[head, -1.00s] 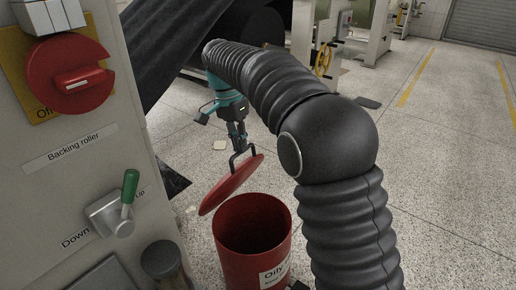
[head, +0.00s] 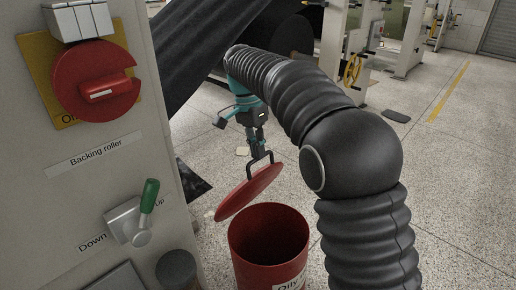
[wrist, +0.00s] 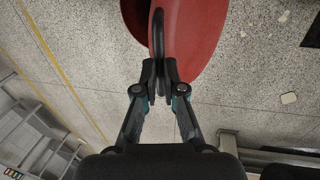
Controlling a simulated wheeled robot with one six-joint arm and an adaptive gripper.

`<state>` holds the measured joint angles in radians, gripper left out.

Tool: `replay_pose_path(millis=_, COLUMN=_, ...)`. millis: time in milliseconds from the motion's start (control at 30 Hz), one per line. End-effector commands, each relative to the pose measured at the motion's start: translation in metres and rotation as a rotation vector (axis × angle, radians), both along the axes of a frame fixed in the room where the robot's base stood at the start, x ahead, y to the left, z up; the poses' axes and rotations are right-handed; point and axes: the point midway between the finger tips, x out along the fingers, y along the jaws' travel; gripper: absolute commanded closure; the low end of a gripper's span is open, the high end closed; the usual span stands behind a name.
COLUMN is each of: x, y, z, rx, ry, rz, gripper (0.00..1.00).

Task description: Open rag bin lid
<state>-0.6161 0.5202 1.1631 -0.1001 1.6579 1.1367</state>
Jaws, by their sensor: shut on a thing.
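The red rag bin (head: 270,247) stands on the floor, its mouth open and dark inside. Part of a label reading "Oily" shows on its front. The red round lid (head: 248,192) is tilted up, off the mouth, to the left of and behind the bin. My gripper (head: 259,153) is shut on the black lid handle (head: 268,160) above the lid. In the wrist view my gripper (wrist: 160,72) pinches the handle (wrist: 157,35), with the red lid (wrist: 195,30) beyond it. The bin is mostly out of the wrist view or hidden behind the lid.
A machine panel (head: 70,190) with a red switch (head: 95,82) and a green-tipped lever (head: 148,195) stands close at the left. A dark web of material (head: 205,70) slopes behind. Open speckled floor (head: 455,190) lies to the right.

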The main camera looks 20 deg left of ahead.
Motion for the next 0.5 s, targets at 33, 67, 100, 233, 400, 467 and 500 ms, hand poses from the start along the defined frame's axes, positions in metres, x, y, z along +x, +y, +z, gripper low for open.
replay_pose_path(millis=33, x=-0.0002, y=0.0026, z=-0.011, rx=-0.002, ry=0.011, rz=0.003, gripper=1.0)
replay_pose_path(millis=67, x=-0.0002, y=0.0026, z=-0.011, rx=-0.002, ry=0.011, rz=0.003, gripper=1.0)
replay_pose_path(millis=100, x=-0.0002, y=0.0026, z=-0.011, rx=-0.002, ry=0.011, rz=0.003, gripper=1.0)
replay_pose_path(millis=233, x=-0.0002, y=0.0026, z=-0.011, rx=-0.002, ry=0.011, rz=0.003, gripper=1.0)
replay_pose_path(millis=400, x=-0.0002, y=0.0025, z=-0.0111, rx=-0.002, ry=0.011, rz=0.003, gripper=0.87)
replay_pose_path(millis=467, x=-0.0002, y=0.0025, z=-0.0111, rx=-0.002, ry=0.011, rz=0.003, gripper=0.72)
replay_pose_path(millis=500, x=-0.0002, y=0.0026, z=-0.011, rx=-0.002, ry=0.011, rz=0.003, gripper=0.63)
